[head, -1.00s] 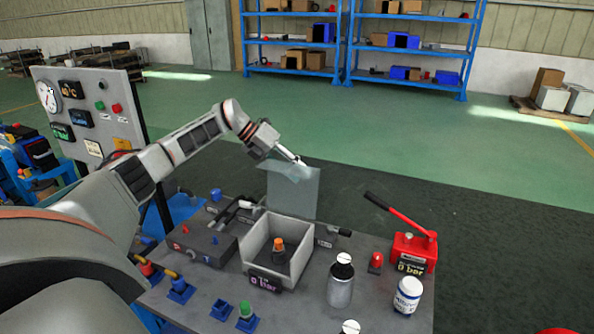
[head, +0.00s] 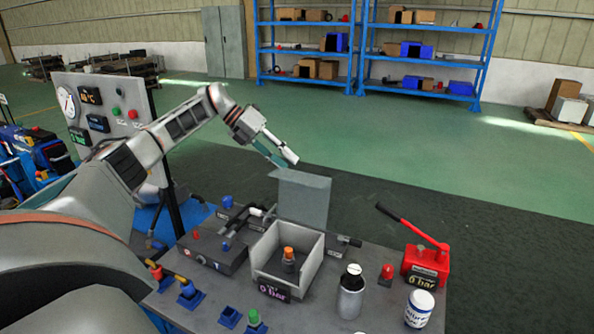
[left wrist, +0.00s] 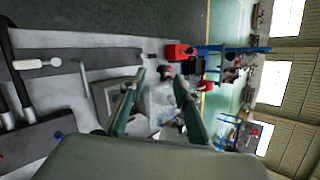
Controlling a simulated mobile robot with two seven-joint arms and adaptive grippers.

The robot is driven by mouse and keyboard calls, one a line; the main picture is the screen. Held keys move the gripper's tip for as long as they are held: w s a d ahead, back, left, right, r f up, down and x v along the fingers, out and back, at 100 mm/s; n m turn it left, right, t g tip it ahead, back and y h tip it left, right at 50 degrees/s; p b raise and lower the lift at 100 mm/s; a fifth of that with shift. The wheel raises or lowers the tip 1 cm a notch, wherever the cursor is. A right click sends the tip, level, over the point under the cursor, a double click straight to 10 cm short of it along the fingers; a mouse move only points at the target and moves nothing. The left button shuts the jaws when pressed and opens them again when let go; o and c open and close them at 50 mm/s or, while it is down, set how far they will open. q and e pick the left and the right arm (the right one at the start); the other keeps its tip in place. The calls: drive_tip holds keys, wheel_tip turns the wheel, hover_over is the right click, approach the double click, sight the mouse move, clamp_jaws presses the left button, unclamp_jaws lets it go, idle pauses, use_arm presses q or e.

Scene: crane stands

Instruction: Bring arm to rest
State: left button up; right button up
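My left arm reaches in from the left in the head view, bent at the elbow, over the back of the workbench (head: 215,275). Its gripper (head: 290,163) points down and right, just above and behind the top edge area of an upright clear panel (head: 303,200). Whether it touches the panel cannot be told. In the left wrist view the two fingers of the gripper (left wrist: 160,77) stand apart, with no held object visible between them. My right arm and gripper are not in view.
The bench carries an open grey box (head: 315,268) with an orange-topped part, a red hand pump (head: 425,262), a dark-capped bottle (head: 351,292) and a white jar (head: 419,308). A gauge panel (head: 105,115) stands at left. Blue shelves (head: 357,50) are far back; the floor between is clear.

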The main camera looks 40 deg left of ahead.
use_arm(q)
drive_tip(key=shift+v, duration=1.05)
